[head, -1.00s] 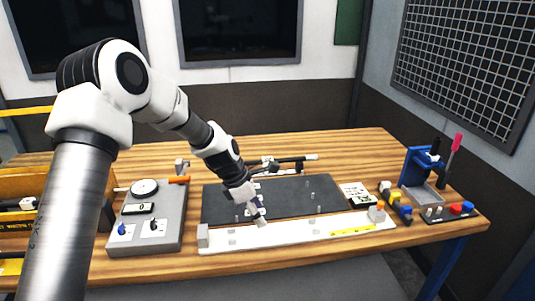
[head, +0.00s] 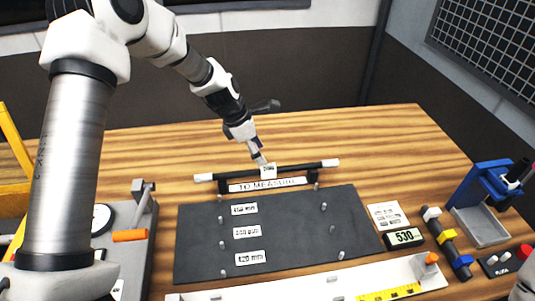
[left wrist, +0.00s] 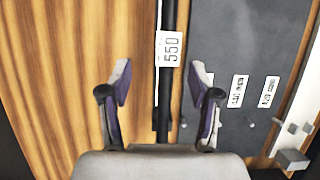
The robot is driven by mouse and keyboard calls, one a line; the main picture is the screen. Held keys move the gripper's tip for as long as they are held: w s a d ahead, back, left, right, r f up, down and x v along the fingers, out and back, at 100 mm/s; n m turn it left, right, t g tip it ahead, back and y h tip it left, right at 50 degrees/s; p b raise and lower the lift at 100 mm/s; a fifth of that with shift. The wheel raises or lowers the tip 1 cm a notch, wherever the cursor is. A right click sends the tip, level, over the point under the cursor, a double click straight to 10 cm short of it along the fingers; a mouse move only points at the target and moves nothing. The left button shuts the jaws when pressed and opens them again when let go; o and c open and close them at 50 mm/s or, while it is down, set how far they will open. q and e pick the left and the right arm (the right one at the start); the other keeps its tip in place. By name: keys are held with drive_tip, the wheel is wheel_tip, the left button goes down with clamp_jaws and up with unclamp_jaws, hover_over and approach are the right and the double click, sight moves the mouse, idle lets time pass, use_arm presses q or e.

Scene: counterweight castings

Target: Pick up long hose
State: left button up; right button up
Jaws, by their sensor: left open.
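The long hose (head: 300,167) is a black tube with white ends and a white tag at its middle. It lies across a low rack with a "TO MEASURE" label (head: 268,184), behind the dark board. My left gripper (head: 261,160) is open, pointing down over the tagged middle. In the left wrist view the hose (left wrist: 170,22) runs upright in the picture between the spread fingers of my left gripper (left wrist: 160,68). Its tag (left wrist: 170,49) reads 550 there. Whether the fingers are level with the hose or above it, I cannot tell.
The dark board (head: 290,225) with pegs and length labels lies in front of the hose. A white rail (head: 300,290) lies nearer. A display reading 530 (head: 404,237), a white card (head: 387,215) and a blue fixture (head: 478,190) stand at right. Bare wood lies behind the hose.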

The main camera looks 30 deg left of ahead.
sight(268, 168)
use_arm(q)
drive_tip(key=shift+s+d+f, duration=0.2)
drive_tip(key=shift+d+f, duration=0.35)
drive_tip(key=shift+d, duration=0.05)
drive_tip(key=shift+s+d+f, duration=0.15)
drive_tip(key=shift+d+f, duration=0.4)
drive_tip(key=shift+d, duration=0.05)
drive_tip(key=f, duration=0.1)
drive_tip(key=w+f, duration=0.2)
drive_tip(key=f, duration=0.1)
drive_tip(key=shift+s+d+r, duration=0.1)
drive_tip(key=shift+s+d, duration=0.05)
drive_tip(key=shift+s+d+r, duration=0.1)
drive_tip(key=shift+s+r, duration=0.05)
drive_tip(key=shift+s, duration=0.05)
drive_tip(key=c, duration=1.2)
